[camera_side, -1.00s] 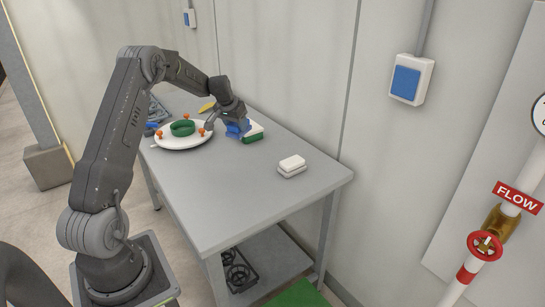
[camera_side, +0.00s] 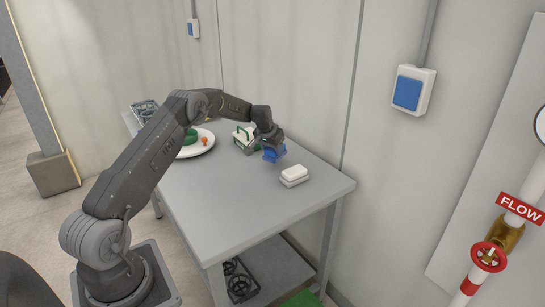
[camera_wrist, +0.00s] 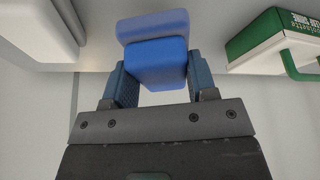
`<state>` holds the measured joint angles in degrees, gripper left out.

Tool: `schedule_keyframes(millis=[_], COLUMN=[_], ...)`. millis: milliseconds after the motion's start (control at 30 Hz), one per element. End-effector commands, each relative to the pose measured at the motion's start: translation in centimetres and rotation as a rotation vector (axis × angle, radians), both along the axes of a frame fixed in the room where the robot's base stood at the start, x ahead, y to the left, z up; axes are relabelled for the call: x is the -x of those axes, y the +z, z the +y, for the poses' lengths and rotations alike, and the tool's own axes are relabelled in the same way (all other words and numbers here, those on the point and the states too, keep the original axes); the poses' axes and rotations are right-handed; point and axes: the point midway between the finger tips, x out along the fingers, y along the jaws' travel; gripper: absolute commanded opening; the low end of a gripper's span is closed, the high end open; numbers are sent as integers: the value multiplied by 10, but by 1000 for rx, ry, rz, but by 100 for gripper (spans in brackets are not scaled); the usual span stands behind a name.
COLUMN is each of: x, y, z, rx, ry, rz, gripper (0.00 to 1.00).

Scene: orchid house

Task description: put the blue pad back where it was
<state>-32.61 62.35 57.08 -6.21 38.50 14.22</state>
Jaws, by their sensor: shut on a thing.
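The blue pad (camera_side: 274,155) is held in my gripper (camera_side: 270,146), low at the right of the table. In the wrist view the blue pad (camera_wrist: 155,62) sits between the two fingers (camera_wrist: 158,82), which press on its sides. A white block on a grey one (camera_side: 294,173) lies just to the right of the pad, apart from it; a pale block also shows at the upper left of the wrist view (camera_wrist: 38,22). Whether the pad touches the table is not clear.
A green and white box with a green handle (camera_side: 243,137) stands just left of my gripper. A white plate (camera_side: 203,152) holds a green ring and orange pieces further left. The grey table (camera_side: 225,195) is clear in front. The wall runs close behind.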

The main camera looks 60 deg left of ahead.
Motion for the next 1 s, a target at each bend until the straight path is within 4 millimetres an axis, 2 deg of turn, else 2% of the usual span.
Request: schedule_keyframes(millis=[200,600,633,900,1000], x=[1,1,1,1,1], y=[-31,-38,-38,-38,-38], z=[0,0,0,0,0], rx=[2,1,1,1,1], ry=[-1,-1,-1,-1,-1], rz=[0,-2,-2,-2,-2], gripper=[23,23,53,78,78])
